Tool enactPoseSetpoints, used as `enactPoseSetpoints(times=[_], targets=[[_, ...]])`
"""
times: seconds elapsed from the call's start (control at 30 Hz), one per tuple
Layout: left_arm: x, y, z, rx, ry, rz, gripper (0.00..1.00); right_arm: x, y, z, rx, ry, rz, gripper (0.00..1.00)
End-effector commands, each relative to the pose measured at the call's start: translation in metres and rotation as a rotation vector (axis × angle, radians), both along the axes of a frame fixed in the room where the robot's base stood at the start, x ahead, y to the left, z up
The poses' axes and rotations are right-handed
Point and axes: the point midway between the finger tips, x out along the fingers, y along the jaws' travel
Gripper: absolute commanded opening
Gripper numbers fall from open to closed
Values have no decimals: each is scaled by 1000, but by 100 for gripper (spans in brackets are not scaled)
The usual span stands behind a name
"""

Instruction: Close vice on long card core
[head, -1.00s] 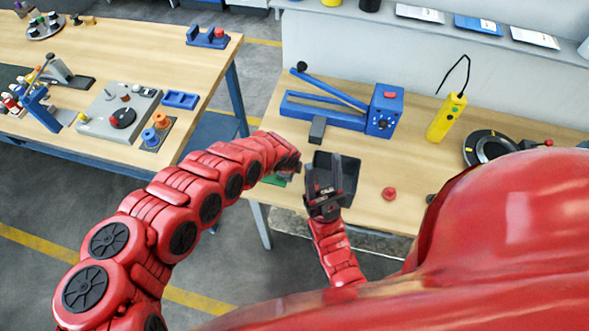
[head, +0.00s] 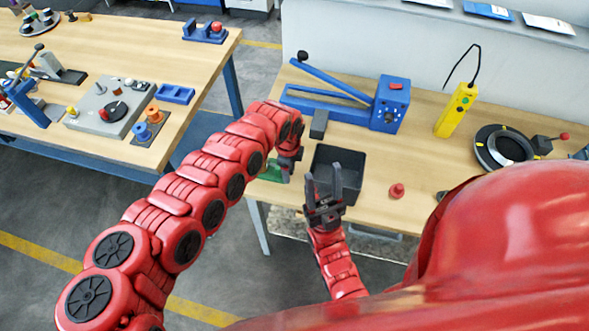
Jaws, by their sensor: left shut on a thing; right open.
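My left gripper (head: 288,165) is at the near left edge of the right bench, pointing down beside a green item (head: 271,172). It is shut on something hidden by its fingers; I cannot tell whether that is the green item. My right gripper (head: 323,184) is open and empty, its two fingers pointing up in front of a dark open bin (head: 350,160). I cannot pick out a long card core. No vice is clearly identifiable; a blue clamp-like device (head: 30,103) with a dark lever stands at the left edge of the left bench.
A blue lever machine (head: 390,103), a yellow control box (head: 456,110), a red knob (head: 397,190) and a black ring dial (head: 503,149) are on the right bench. The left bench (head: 130,62) holds a grey panel (head: 110,107) and blue fixtures. A gap separates the benches.

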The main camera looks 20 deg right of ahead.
Motion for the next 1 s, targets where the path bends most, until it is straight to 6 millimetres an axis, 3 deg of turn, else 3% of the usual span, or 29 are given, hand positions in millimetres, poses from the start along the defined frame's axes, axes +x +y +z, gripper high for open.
enactPoseSetpoints(times=[0.43,0.67,0.9,1.0], targets=[[1,0,2,-3,-5,1,62,0,0,2,0,0,0,50],[-1,2,12,-53,-84,0,62,0,0,50,0,0,0,50],[-3,4,4,-121,-185,-4,62,0,0,66,0,0,0,50],[-1,2,-4,-141,-230,-5,62,0,0,51,0,0,0,50]])
